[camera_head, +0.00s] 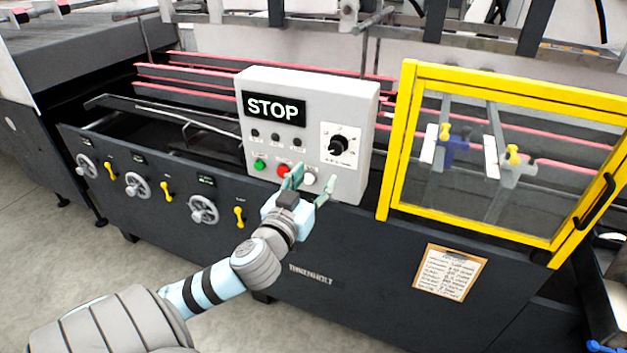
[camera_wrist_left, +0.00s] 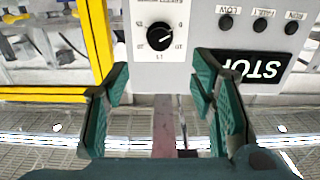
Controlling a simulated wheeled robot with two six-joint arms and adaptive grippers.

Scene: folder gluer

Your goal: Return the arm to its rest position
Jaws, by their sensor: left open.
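My left arm reaches in from the lower left in the head view. Its gripper (camera_head: 309,185) is open and empty in front of the lower part of the grey control box (camera_head: 363,105). One finger overlaps the red button (camera_head: 284,170) in the picture; I cannot tell whether it touches. In the left wrist view the two green fingers of the gripper (camera_wrist_left: 168,95) are spread, with nothing between them. The black dial (camera_head: 338,145) shows on the box and also in the wrist view (camera_wrist_left: 160,36). My right gripper is not in view.
A yellow-framed clear guard (camera_head: 396,140) stands right of the box. Handwheels (camera_head: 203,209) and yellow levers line the dark machine front (camera_head: 345,250) on the left. A paper notice (camera_head: 450,272) hangs below the guard. Open floor (camera_head: 60,260) lies at the lower left.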

